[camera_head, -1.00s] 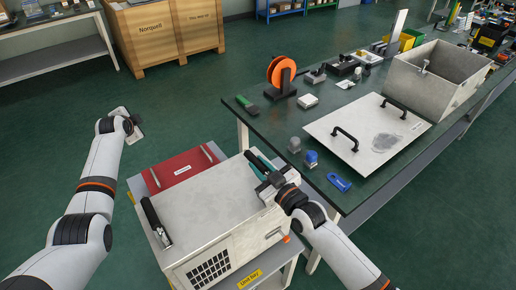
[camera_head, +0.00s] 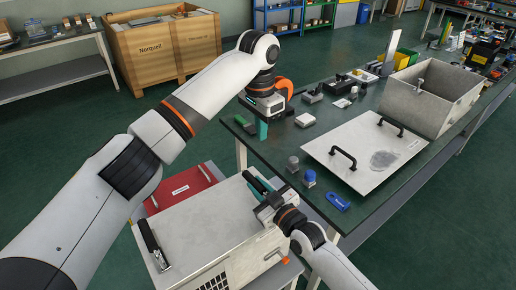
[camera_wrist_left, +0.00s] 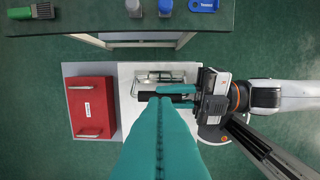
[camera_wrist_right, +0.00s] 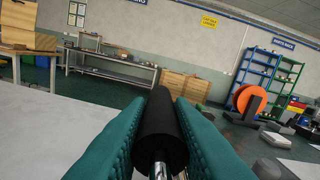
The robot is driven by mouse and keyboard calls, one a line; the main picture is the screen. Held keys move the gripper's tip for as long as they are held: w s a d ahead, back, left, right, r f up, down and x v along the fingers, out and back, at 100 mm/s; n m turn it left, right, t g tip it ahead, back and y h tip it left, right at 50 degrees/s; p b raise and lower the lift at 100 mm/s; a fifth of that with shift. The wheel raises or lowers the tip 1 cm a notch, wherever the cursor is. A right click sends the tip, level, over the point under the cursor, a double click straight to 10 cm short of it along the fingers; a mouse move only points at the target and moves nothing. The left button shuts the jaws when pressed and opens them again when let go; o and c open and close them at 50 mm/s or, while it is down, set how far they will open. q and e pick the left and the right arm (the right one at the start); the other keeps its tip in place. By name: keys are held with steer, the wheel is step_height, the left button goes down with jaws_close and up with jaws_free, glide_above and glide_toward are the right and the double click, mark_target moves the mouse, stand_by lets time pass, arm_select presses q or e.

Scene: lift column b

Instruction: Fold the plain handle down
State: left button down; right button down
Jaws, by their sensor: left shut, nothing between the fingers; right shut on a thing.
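A pale box (camera_head: 195,225) with a worn top stands on a low stand, with a black-grip handle at each end of its top. My right gripper (camera_head: 257,190) is shut on the right-hand handle, whose black grip (camera_wrist_right: 160,125) and chrome arms show between its teal fingers in the right wrist view. In the left wrist view, its chrome frame (camera_wrist_left: 160,77) lies beside the fingers. The left-hand handle (camera_head: 150,238) is free and stands tilted. I cannot tell which handle is the plain one. My left gripper (camera_head: 262,130) is shut and empty, pointing down near the bench's left edge.
A red case (camera_head: 180,188) lies behind the box.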

arm_select(q)
steer(key=shift+s+a+f, duration=0.15)
steer(key=shift+a+f, duration=0.1)
steer(key=shift+f, duration=1.85)
steer(key=shift+s+a+f, duration=0.1)
steer(key=shift+a+f, duration=0.1)
steer(key=shift+f, duration=1.9)
steer(key=shift+s+a+f, duration=0.15)
steer(key=shift+a+f, duration=0.1)
steer(key=shift+f, duration=1.85)
